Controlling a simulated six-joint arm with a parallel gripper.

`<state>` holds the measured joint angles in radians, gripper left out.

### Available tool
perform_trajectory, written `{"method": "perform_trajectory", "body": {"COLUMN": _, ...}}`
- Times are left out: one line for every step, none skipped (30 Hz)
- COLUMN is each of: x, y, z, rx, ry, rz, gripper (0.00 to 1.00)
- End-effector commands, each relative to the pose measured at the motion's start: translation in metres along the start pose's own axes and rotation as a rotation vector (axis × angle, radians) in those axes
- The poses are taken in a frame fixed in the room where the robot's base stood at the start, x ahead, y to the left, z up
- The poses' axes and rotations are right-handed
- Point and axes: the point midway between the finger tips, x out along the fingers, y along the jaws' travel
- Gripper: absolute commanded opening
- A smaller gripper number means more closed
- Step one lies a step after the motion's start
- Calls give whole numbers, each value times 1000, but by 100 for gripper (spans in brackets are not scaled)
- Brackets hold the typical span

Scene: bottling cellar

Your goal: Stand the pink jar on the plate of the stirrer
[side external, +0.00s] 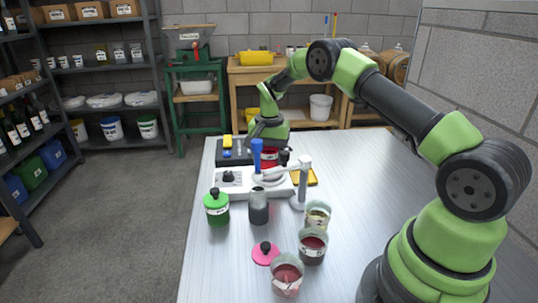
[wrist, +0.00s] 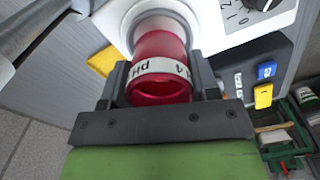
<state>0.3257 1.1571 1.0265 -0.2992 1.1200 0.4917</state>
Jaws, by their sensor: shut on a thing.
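The pink jar (wrist: 160,62), deep pinkish red with a white pH 4 label and an open mouth, is held between the jaws of my gripper (wrist: 161,85). In the side external view the jar (side external: 269,157) is partly hidden behind the blue-topped probe, with my gripper (side external: 268,140) around it. The white stirrer (side external: 230,180) has a dark knob at its left end. Its round pale plate (side external: 268,181) lies below the jar. In the wrist view the jar's far end overlaps the plate (wrist: 128,12); whether they touch I cannot tell.
A white post (side external: 300,185) with an arm and blue-topped probe (side external: 257,155) stands in front of the stirrer. A grey jar (side external: 259,208), a green jar (side external: 216,207), several glass jars (side external: 313,246) and a pink lid (side external: 265,253) are nearer. A dark meter (side external: 232,150) lies behind.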

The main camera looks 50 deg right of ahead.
Motion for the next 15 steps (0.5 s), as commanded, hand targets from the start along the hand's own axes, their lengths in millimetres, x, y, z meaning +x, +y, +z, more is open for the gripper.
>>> {"method": "perform_trajectory", "body": {"x": 0, "y": 0, "z": 0, "rx": 0, "ry": 1, "rz": -1, "gripper": 27}}
{"method": "perform_trajectory", "body": {"x": 0, "y": 0, "z": 0, "rx": 0, "ry": 1, "rz": -1, "gripper": 27}}
{"method": "perform_trajectory", "body": {"x": 0, "y": 0, "z": 0, "rx": 0, "ry": 1, "rz": -1, "gripper": 27}}
{"method": "perform_trajectory", "body": {"x": 0, "y": 0, "z": 0, "rx": 0, "ry": 1, "rz": -1, "gripper": 27}}
{"method": "perform_trajectory", "body": {"x": 0, "y": 0, "z": 0, "rx": 0, "ry": 1, "rz": -1, "gripper": 27}}
{"method": "perform_trajectory", "body": {"x": 0, "y": 0, "z": 0, "rx": 0, "ry": 1, "rz": -1, "gripper": 27}}
{"method": "perform_trajectory", "body": {"x": 0, "y": 0, "z": 0, "rx": 0, "ry": 1, "rz": -1, "gripper": 27}}
{"method": "perform_trajectory", "body": {"x": 0, "y": 0, "z": 0, "rx": 0, "ry": 1, "rz": -1, "gripper": 27}}
{"method": "perform_trajectory", "body": {"x": 0, "y": 0, "z": 0, "rx": 0, "ry": 1, "rz": -1, "gripper": 27}}
{"method": "perform_trajectory", "body": {"x": 0, "y": 0, "z": 0, "rx": 0, "ry": 1, "rz": -1, "gripper": 27}}
{"method": "perform_trajectory", "body": {"x": 0, "y": 0, "z": 0, "rx": 0, "ry": 1, "rz": 0, "gripper": 27}}
{"method": "perform_trajectory", "body": {"x": 1, "y": 0, "z": 0, "rx": 0, "ry": 0, "rz": 0, "gripper": 27}}
{"method": "perform_trajectory", "body": {"x": 1, "y": 0, "z": 0, "rx": 0, "ry": 0, "rz": 0, "gripper": 27}}
{"method": "perform_trajectory", "body": {"x": 2, "y": 0, "z": 0, "rx": 0, "ry": 0, "rz": 0, "gripper": 27}}
{"method": "perform_trajectory", "body": {"x": 3, "y": 0, "z": 0, "rx": 0, "ry": 0, "rz": 0, "gripper": 27}}
